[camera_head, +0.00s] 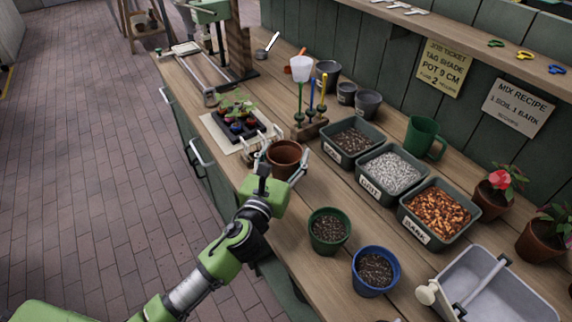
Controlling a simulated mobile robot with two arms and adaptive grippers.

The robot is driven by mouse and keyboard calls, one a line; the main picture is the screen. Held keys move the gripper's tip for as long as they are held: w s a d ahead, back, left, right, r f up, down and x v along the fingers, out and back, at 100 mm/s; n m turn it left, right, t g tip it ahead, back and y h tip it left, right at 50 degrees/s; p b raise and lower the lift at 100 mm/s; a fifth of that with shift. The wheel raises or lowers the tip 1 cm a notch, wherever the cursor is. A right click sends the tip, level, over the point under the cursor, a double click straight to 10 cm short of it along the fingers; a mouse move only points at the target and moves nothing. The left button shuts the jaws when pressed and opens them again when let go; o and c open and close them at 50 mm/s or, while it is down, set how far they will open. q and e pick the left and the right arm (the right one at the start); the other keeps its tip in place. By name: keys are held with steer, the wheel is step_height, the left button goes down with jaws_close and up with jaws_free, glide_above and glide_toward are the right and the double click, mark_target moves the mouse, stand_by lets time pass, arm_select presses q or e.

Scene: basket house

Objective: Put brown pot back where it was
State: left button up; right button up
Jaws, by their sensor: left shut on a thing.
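The brown pot (285,156) is round, empty-looking and upright, near the front edge of the wooden bench in the middle of the camera_head view. My left gripper (281,170) has its fingers on either side of the pot and is shut on it. The gripper and my green arm hide part of the pot's lower side, and I cannot tell whether its base touches the bench. My right gripper is not in view.
Bins of soil (352,140), grit (391,171) and bark (437,212) line the bench to the right. A green pot (328,232) and a blue pot (375,270) stand nearer. A seedling tray (240,124) is at the left. Grey pots (367,104) stand behind.

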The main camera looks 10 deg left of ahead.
mark_target(289, 156)
arm_select(q)
steer(key=f, duration=0.3)
steer(key=shift+w+b, duration=0.2)
steer(key=shift+b, duration=0.15)
steer(key=shift+f, duration=0.25)
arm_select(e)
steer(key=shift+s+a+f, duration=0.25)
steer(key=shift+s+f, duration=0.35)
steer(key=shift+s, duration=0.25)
arm_select(q)
steer(key=shift+f, duration=0.1)
steer(key=o, duration=1.2)
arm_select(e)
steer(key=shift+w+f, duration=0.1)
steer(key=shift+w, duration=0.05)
